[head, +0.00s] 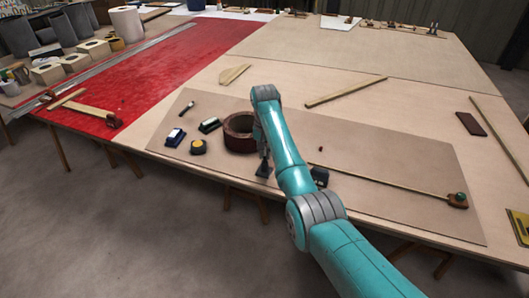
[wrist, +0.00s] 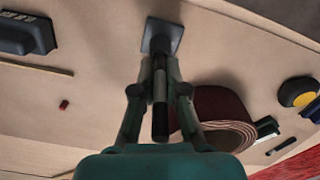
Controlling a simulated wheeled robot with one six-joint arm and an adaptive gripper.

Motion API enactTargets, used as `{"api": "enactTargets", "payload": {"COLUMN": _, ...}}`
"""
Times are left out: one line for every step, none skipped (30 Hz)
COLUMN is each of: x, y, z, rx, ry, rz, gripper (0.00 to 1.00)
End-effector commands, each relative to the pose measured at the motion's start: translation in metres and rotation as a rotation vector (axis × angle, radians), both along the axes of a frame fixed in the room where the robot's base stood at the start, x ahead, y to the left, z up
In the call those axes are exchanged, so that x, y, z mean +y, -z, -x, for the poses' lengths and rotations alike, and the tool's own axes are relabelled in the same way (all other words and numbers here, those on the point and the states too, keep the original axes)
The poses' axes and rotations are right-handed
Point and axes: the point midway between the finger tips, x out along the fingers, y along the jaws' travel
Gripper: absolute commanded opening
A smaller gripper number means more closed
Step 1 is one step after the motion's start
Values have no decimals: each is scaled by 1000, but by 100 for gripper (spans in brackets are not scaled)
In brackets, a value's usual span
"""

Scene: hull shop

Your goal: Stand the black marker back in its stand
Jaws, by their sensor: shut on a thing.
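My gripper (wrist: 158,88) is shut on the black marker (wrist: 160,118), a slim dark cylinder with a pale grey band, held between the fingers. A dark grey square-based stand (wrist: 163,36) sits on the board directly beyond the fingertips in the wrist view. The marker is in line with the stand. I cannot tell whether its far end is inside the stand or just above it. In the head view the stand (head: 264,170) shows near the board's front edge, under my gripper (head: 264,158); the marker is not clear there.
A dark red roll (head: 238,133) stands close beside the gripper. A black block (head: 320,176) is to the right, with a long thin rod (head: 390,184). A yellow-and-black tape measure (head: 198,147), dark erasers (head: 209,125) and a small dark pen-like piece (head: 187,108) lie left.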

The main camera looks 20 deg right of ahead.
Motion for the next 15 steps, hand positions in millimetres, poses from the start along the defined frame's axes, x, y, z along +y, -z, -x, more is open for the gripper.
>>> {"api": "enactTargets", "payload": {"x": 0, "y": 1, "z": 0, "rx": 0, "ry": 0, "rz": 0, "gripper": 0}}
{"api": "enactTargets", "payload": {"x": 0, "y": 1, "z": 0, "rx": 0, "ry": 0, "rz": 0, "gripper": 0}}
{"api": "enactTargets", "payload": {"x": 0, "y": 2, "z": 0, "rx": 0, "ry": 0, "rz": 0, "gripper": 0}}
{"api": "enactTargets", "payload": {"x": 0, "y": 2, "z": 0, "rx": 0, "ry": 0, "rz": 0, "gripper": 0}}
{"api": "enactTargets", "payload": {"x": 0, "y": 2, "z": 0, "rx": 0, "ry": 0, "rz": 0, "gripper": 0}}
{"api": "enactTargets", "payload": {"x": 0, "y": 3, "z": 0, "rx": 0, "ry": 0, "rz": 0, "gripper": 0}}
{"api": "enactTargets", "payload": {"x": 0, "y": 3, "z": 0, "rx": 0, "ry": 0, "rz": 0, "gripper": 0}}
{"api": "enactTargets", "payload": {"x": 0, "y": 3, "z": 0, "rx": 0, "ry": 0, "rz": 0, "gripper": 0}}
{"api": "enactTargets", "payload": {"x": 0, "y": 3, "z": 0, "rx": 0, "ry": 0, "rz": 0, "gripper": 0}}
{"api": "enactTargets", "payload": {"x": 0, "y": 3, "z": 0, "rx": 0, "ry": 0, "rz": 0, "gripper": 0}}
{"api": "enactTargets", "payload": {"x": 0, "y": 3, "z": 0, "rx": 0, "ry": 0, "rz": 0, "gripper": 0}}
{"api": "enactTargets", "payload": {"x": 0, "y": 3, "z": 0, "rx": 0, "ry": 0, "rz": 0, "gripper": 0}}
{"api": "enactTargets", "payload": {"x": 0, "y": 3, "z": 0, "rx": 0, "ry": 0, "rz": 0, "gripper": 0}}
{"api": "enactTargets", "payload": {"x": 0, "y": 3, "z": 0, "rx": 0, "ry": 0, "rz": 0, "gripper": 0}}
{"api": "enactTargets", "payload": {"x": 0, "y": 3, "z": 0, "rx": 0, "ry": 0, "rz": 0, "gripper": 22}}
